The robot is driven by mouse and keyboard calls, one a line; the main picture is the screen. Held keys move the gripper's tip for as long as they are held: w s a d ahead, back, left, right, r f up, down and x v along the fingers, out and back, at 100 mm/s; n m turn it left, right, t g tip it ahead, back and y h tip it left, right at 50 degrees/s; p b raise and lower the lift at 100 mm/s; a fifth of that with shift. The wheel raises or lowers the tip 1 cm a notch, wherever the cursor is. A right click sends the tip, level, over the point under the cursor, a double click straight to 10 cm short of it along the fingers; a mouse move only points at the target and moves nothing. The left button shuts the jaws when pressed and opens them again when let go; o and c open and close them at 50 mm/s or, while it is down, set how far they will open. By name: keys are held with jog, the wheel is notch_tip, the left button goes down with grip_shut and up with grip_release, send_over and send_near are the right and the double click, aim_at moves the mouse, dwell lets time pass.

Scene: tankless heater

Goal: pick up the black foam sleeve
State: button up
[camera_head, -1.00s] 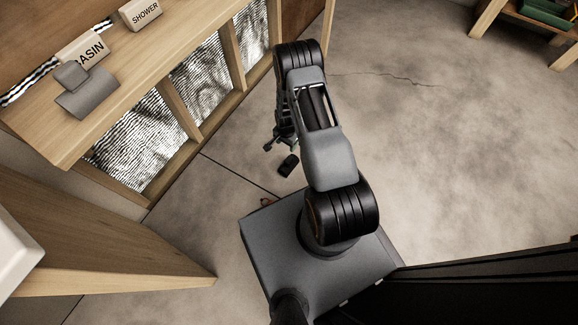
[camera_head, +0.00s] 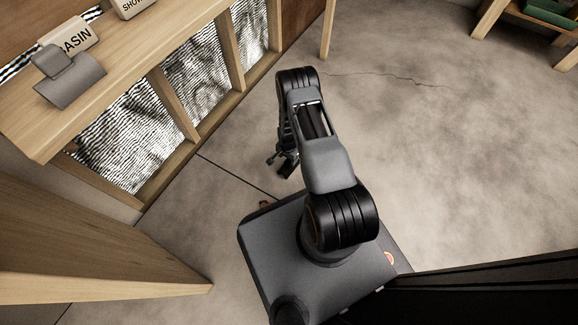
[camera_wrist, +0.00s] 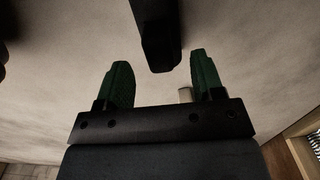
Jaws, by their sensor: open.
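The black foam sleeve (camera_wrist: 157,35) shows in the wrist view as a dark, blunt-ended piece at the top middle. My gripper (camera_wrist: 160,66) is open, with its two green fingers spread. The near end of the sleeve lies in line with the gap between the fingertips, and neither finger visibly touches it. In the head view the sleeve (camera_head: 289,169) is a small dark shape on the floor, partly hidden by my gripper (camera_head: 279,160), which is right over or beside it. I cannot tell the height between them.
A wooden bench (camera_head: 110,85) with a BASIN sign (camera_head: 74,36) and a grey bracket (camera_head: 72,82) stands at left, with foil-like panels (camera_head: 125,140) below. A wooden beam (camera_head: 100,245) is at lower left. Concrete floor (camera_head: 430,160) is open at right.

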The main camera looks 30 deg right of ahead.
aim_at(289, 161)
notch_tip(289, 161, down, 4)
jog(key=shift+d+r+b, duration=0.1)
jog(key=shift+r+b, duration=0.1)
jog(key=shift+b, duration=0.6)
jog(key=shift+r, duration=0.1)
jog(key=shift+c, duration=0.3)
grip_shut()
